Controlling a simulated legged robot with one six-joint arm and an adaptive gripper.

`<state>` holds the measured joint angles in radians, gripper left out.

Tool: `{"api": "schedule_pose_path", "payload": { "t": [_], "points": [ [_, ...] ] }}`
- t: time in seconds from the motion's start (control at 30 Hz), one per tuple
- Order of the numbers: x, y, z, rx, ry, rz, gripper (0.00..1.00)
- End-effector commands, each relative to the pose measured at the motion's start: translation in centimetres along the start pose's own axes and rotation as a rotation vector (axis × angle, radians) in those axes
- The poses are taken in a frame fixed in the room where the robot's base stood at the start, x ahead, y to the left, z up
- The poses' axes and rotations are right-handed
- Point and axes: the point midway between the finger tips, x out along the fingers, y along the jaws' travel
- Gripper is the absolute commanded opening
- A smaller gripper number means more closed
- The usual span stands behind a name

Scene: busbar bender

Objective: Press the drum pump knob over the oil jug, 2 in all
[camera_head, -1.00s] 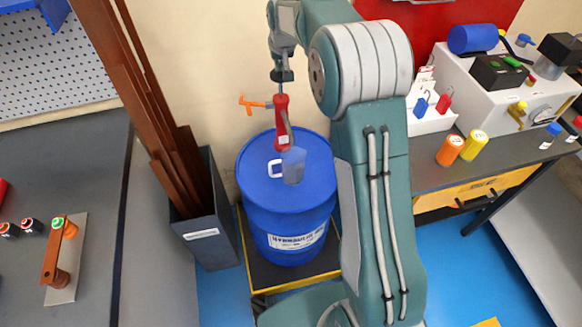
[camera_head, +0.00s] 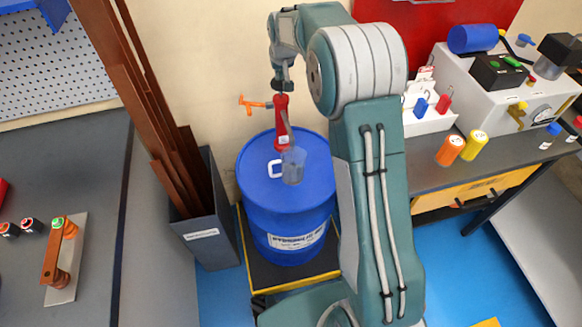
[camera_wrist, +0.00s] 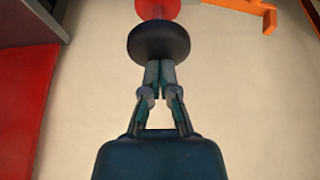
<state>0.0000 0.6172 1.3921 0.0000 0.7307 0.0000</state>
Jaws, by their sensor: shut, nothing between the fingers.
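The drum pump is red (camera_head: 281,125) and stands upright on the blue drum (camera_head: 252,190). Its dark round knob (camera_head: 283,86) sits low, close above the red body. In the wrist view the knob (camera_wrist: 159,43) is a black disc in front of the fingertips, with the red pump body (camera_wrist: 158,9) beyond it. The see-through oil jug (camera_head: 293,166), with a white handle, is on the drum top below the spout. How full it is I cannot tell. My gripper (camera_wrist: 160,66) is shut and empty, its fingertips at the knob, seemingly touching it from above.
An orange valve handle (camera_head: 253,104) stands out left of the pump. A dark bin (camera_head: 207,215) with tall brown bars is left of the drum. At the right, a bench holds an orange cylinder (camera_head: 449,151), a yellow cylinder (camera_head: 474,145) and a white machine.

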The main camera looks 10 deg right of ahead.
Motion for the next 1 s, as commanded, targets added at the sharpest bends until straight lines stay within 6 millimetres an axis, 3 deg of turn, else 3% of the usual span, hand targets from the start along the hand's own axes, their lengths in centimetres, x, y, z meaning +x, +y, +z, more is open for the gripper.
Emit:
{"api": "schedule_pose_path", "payload": {
  "t": [1.0],
  "points": [
    [1.5,0.0,0.8,0.0,-0.009,0.0,0.0]
  ]
}}
